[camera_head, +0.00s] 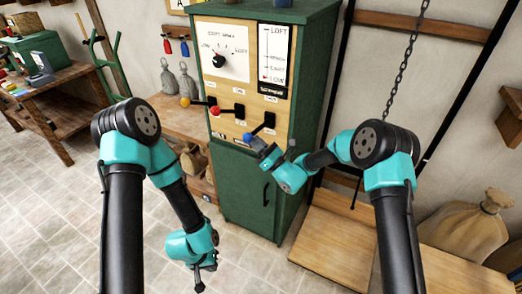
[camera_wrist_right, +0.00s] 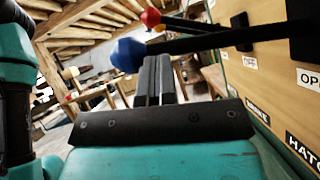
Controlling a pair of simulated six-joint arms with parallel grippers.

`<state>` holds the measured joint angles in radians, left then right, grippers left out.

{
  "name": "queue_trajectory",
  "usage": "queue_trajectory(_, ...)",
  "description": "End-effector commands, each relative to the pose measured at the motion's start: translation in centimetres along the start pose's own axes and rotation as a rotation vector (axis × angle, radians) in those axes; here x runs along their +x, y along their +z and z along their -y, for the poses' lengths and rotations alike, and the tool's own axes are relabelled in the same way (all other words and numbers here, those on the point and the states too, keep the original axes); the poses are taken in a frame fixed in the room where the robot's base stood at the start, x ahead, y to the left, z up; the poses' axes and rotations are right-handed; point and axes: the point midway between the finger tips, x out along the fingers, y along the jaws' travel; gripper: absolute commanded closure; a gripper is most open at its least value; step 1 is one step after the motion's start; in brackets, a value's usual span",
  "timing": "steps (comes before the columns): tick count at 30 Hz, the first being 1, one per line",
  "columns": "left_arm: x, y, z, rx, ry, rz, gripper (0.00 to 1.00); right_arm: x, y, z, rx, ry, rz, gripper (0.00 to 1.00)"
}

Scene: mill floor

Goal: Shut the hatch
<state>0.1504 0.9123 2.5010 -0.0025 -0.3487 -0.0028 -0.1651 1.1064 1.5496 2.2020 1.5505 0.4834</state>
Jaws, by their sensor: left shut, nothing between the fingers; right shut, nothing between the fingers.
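A green cabinet (camera_head: 249,195) with a wooden control panel carries three black levers with coloured knobs. The lever with the blue knob (camera_head: 247,137) is the rightmost and lowest; its knob also shows in the right wrist view (camera_wrist_right: 128,55). The word HATCH (camera_wrist_right: 303,152) is on the panel there, with an OPEN label (camera_wrist_right: 310,79) below the blue lever's black mount. My right gripper (camera_head: 258,145) is shut and empty, close to the blue knob and its rod; whether it touches cannot be told. My left gripper (camera_head: 200,286) is shut and empty, low over the floor. No hatch panel is identifiable.
The red-knobbed lever (camera_head: 215,111) and orange-knobbed lever (camera_head: 185,101) stick out just left of the blue one. A wooden platform (camera_head: 335,245) under a chain (camera_head: 401,85) stands right of the cabinet. A sack (camera_head: 468,229) sits at far right. Open tiled floor lies at left.

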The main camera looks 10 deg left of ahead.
Motion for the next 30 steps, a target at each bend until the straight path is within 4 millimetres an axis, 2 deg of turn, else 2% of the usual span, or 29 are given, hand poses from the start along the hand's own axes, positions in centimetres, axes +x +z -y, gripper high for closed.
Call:
queue_trajectory(3, 0.0, 0.0, 0.0, 0.000, 0.000, 0.000, 1.00, 1.0, 1.3, -0.4, 0.084, -0.055, -0.001, 1.00)
queue_trajectory(12, 0.0, 0.0, 0.0, 0.000, 0.000, 0.000, 1.00, 2.5, 3.5, -0.4, 0.077, -0.048, -0.002, 1.00)
queue_trajectory(30, 0.0, 0.0, 0.0, 0.000, 0.000, 0.000, 1.00, 3.3, 4.5, -0.4, 0.073, -0.043, 0.002, 1.00)
